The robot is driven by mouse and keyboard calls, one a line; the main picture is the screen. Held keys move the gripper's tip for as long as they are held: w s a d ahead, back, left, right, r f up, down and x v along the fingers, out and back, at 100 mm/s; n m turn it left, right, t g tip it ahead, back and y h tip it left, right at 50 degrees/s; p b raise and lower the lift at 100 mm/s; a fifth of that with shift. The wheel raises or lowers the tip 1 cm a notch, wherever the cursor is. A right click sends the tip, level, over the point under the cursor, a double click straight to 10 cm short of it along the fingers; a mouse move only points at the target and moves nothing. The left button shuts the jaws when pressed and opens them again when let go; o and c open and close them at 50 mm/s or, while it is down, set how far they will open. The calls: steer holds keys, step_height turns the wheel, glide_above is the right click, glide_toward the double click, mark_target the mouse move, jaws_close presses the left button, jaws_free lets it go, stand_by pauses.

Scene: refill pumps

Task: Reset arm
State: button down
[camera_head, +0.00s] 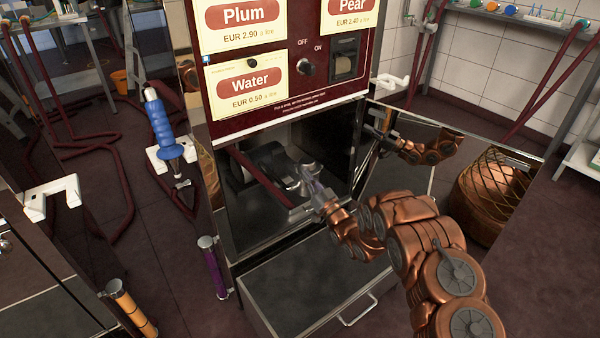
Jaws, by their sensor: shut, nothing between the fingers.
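My copper-coloured arm reaches in from the lower right toward a dark red refill machine (290,112). My gripper (312,180) is at the mouth of the machine's open lower compartment (250,232). It is shut and holds nothing. Dark and silvery parts (270,165) sit inside the compartment just behind my gripper; whether it touches them I cannot tell. A mirror-like open door (400,170) stands right of the compartment and shows a reflection of my arm.
A drawer (320,290) with a handle juts out below the compartment. A blue nozzle (163,125) hangs in a white holder (160,158) at the left. Dark red hoses (105,150) lie on the floor. A woven copper basket (490,205) appears at the right.

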steer(key=v, duration=0.5)
steer(key=w+d+r+m+g+h+p, duration=0.15)
steer(key=w+d+r+h+p, duration=0.25)
steer(key=d+r+h+p, duration=0.6)
steer(key=s+d+r+m+g+h+p, duration=0.1)
steer(key=s+d+r+g+h+p, duration=0.15)
steer(key=s+d+r, duration=0.5)
steer(key=s+d+r+m+g+h+p, duration=0.25)
steer(key=s+d+r+p, duration=0.2)
steer(key=r, duration=0.55)
steer(key=s+a+r+g+p, duration=0.1)
steer(key=s+r+g+p, duration=0.3)
steer(key=s, duration=1.2)
steer(key=s+a+r+m+g+y+p, duration=0.1)
steer(key=s+r+g+p, duration=0.3)
steer(key=s+r, duration=0.5)
steer(key=s+a+r+g+p, duration=0.3)
steer(key=s+r+g+p, duration=0.1)
steer(key=s, duration=2)
step_height(320, 180, up, 3)
steer(key=shift+f+g+y+p, duration=0.1)
steer(key=shift+g+y+p, duration=0.3)
steer(key=shift+p, duration=0.4)
